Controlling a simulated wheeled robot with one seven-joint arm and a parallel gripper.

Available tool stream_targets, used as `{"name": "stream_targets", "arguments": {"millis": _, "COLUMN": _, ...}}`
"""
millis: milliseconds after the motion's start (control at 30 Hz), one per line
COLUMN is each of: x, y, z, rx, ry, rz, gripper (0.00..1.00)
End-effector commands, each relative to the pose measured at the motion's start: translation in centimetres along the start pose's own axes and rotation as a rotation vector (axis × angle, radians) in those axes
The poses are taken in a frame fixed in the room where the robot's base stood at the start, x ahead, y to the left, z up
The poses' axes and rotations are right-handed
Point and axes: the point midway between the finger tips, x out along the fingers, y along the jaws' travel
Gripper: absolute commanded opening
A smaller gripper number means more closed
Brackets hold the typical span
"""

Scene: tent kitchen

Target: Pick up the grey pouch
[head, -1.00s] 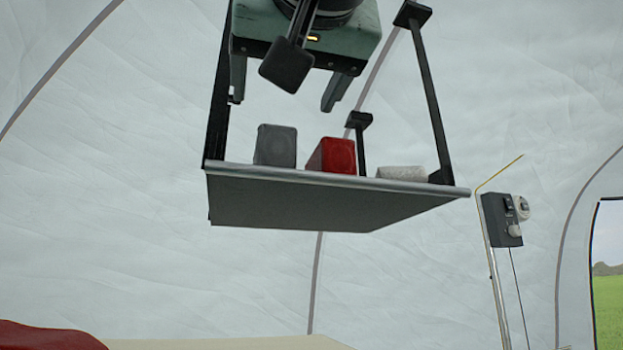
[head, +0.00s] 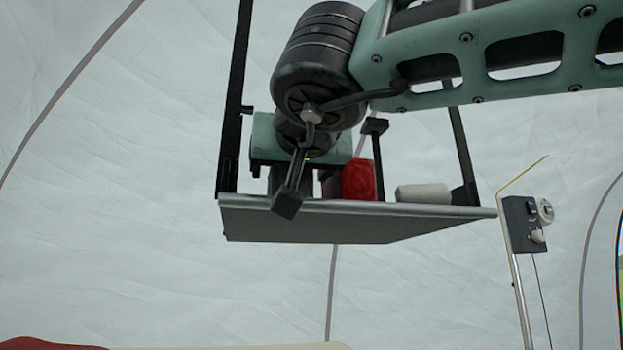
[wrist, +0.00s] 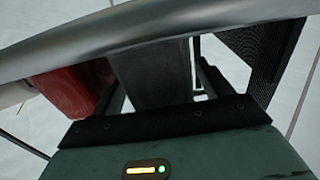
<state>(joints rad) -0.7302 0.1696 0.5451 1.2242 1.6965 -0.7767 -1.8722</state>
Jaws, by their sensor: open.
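The grey pouch (wrist: 155,75) stands on the hanging shelf (head: 330,225). In the wrist view it sits between the two fingers of my gripper (wrist: 160,85), under the shelf's metal front edge in the picture. In the head view my gripper (head: 300,180) is lowered over the left part of the shelf, and its body and wrist hide most of the pouch. The fingers are open around the pouch; I cannot tell whether either one touches it.
A red pouch (head: 358,180) stands close on the right of my gripper. A pale roll (head: 423,194) lies farther right. Black shelf posts (head: 234,100) rise at the sides. A dark control box (head: 523,223) on a pole is at the right.

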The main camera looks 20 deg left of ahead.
Motion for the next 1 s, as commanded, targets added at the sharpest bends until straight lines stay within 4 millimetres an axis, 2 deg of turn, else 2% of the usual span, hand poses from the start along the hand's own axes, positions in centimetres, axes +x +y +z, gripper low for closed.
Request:
{"name": "stream_targets", "arguments": {"millis": 233, "x": 0.5, "y": 0.0, "z": 0.0, "rx": 0.000, "ry": 0.000, "rz": -0.001, "gripper": 0.78}}
{"name": "stream_targets", "arguments": {"millis": 267, "x": 0.5, "y": 0.0, "z": 0.0, "rx": 0.000, "ry": 0.000, "rz": -0.001, "gripper": 0.75}}
{"name": "stream_targets", "arguments": {"millis": 433, "x": 0.5, "y": 0.0, "z": 0.0, "rx": 0.000, "ry": 0.000, "rz": -0.001, "gripper": 0.28}}
{"name": "stream_targets", "arguments": {"millis": 767, "x": 0.5, "y": 0.0, "z": -0.1, "rx": 0.001, "ry": 0.000, "rz": 0.000, "gripper": 0.28}}
{"name": "stream_targets", "arguments": {"millis": 867, "x": 0.5, "y": 0.0, "z": -0.8, "rx": 0.002, "ry": 0.001, "rz": 0.000, "gripper": 0.28}}
{"name": "stream_targets", "arguments": {"millis": 1000, "x": 0.5, "y": 0.0, "z": -2.7, "rx": 0.004, "ry": 0.001, "rz": 0.000, "gripper": 0.28}}
